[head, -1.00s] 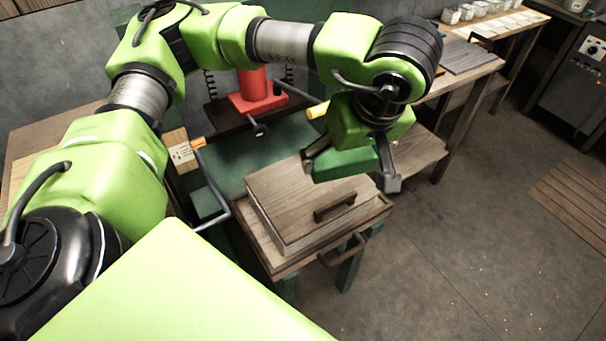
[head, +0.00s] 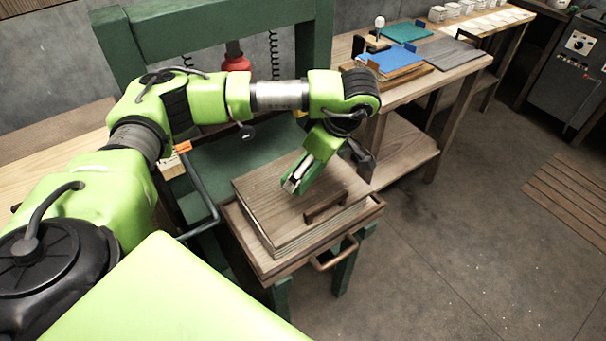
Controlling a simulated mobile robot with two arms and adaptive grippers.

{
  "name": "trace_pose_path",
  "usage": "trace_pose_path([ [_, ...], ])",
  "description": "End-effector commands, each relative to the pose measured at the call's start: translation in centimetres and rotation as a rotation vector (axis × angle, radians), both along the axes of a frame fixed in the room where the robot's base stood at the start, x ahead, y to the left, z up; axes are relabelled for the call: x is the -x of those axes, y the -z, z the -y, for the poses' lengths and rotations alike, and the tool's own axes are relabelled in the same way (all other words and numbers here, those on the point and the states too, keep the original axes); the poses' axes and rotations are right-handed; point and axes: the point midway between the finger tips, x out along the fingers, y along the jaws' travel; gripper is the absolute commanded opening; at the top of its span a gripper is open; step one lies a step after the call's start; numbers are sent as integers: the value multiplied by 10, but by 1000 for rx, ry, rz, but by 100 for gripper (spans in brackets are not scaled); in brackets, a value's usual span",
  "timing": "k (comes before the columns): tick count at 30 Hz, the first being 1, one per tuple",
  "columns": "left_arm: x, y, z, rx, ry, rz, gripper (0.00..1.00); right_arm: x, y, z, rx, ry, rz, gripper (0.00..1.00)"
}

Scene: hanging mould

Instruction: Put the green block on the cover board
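The cover board (head: 262,195) is a brown wooden slab with a raised handle (head: 325,207). It lies on a stack on the wooden tray (head: 280,265) in the green press. My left gripper (head: 327,172) points down at the top of the board, behind the handle. One finger is at the left and a dark one is at the right. The green block (head: 306,184) shows as a darker green piece beside the left finger, partly hidden by it. I cannot tell whether it touches the board or whether both fingers hold it. My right gripper is not in view.
The green press frame (head: 215,22) stands behind, with a red part (head: 235,62) under its crossbeam. A bench (head: 450,72) at the right holds a blue piece (head: 390,62) and a teal sheet (head: 405,32). A metal bar handle (head: 200,195) stands left of the board.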

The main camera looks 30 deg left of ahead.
Motion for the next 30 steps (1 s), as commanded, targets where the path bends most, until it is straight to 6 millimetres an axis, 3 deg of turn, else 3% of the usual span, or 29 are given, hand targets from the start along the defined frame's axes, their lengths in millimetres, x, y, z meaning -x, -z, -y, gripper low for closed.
trace_pose_path([
  [3, -9, 16, -11, 0, -3, -1, 59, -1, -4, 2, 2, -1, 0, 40],
  [11, -18, 35, -23, 0, -2, 0, 59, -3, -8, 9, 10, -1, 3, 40],
  [18, -19, 64, -23, 2, 1, 1, 59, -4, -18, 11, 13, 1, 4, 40],
  [29, -19, 70, -23, 2, 1, 2, 59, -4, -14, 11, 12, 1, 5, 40],
  [30, -19, 70, -23, 2, 1, 2, 88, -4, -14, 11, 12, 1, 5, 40],
])
